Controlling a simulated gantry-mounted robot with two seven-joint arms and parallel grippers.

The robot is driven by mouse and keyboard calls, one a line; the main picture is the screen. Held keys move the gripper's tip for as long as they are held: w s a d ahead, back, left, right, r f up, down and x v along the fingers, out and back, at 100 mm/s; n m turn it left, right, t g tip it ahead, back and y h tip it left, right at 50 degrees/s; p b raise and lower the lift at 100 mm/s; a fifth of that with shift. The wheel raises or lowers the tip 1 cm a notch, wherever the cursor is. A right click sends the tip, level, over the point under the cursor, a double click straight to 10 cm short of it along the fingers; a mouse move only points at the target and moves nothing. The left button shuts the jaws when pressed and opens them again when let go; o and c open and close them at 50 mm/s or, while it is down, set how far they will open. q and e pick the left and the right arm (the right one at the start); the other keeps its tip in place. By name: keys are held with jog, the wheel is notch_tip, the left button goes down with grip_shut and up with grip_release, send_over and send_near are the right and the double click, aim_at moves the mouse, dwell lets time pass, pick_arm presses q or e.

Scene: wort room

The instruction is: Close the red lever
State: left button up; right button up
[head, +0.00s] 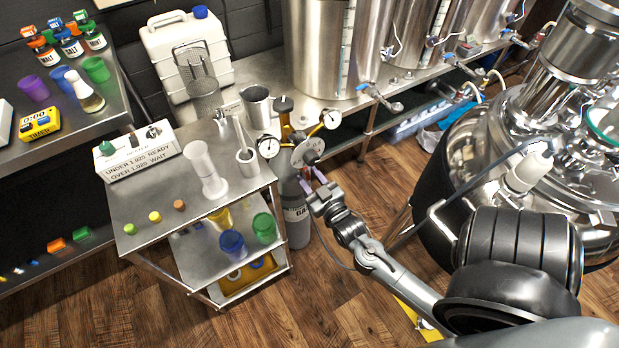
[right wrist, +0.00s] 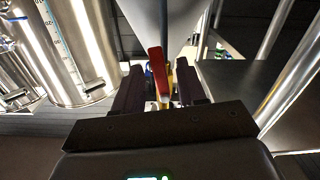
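The red lever (right wrist: 157,68) shows in the right wrist view as a narrow upright red bar near a yellow part. It lies between the two dark fingers of my right gripper (right wrist: 160,88), with a visible gap on each side. The right gripper is open. In the head view, my right gripper (head: 312,180) is just below the regulator's round grey plate (head: 308,152), in front of the gas cylinder (head: 295,213). I cannot make out the red lever in the head view. My left gripper is not in view.
Two pressure gauges (head: 268,147) and hoses sit around the regulator. A steel cart (head: 150,215) with a measuring cylinder and cups stands left of it. Steel vats (head: 335,45) stand behind, and a large steel vessel (head: 500,130) is at the right.

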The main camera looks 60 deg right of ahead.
grip_shut()
jog(key=shift+d+r+n+p, duration=0.15)
jog(key=shift+n+p, duration=0.15)
jog(key=shift+p, duration=0.25)
jog(key=r+n+p, duration=0.1)
jog(key=n+p, duration=0.4)
jog(key=p, duration=0.1)
jog(key=d+r+n+p, duration=0.1)
jog(key=n+p, duration=0.4)
jog(key=p, duration=0.1)
jog(key=s+d+n+p, duration=0.1)
jog(key=n+p, duration=0.4)
jog(key=p, duration=0.2)
jog(key=shift+s+r+n, duration=0.1)
jog(key=shift+r+n, duration=0.2)
jog(key=shift+r, duration=0.1)
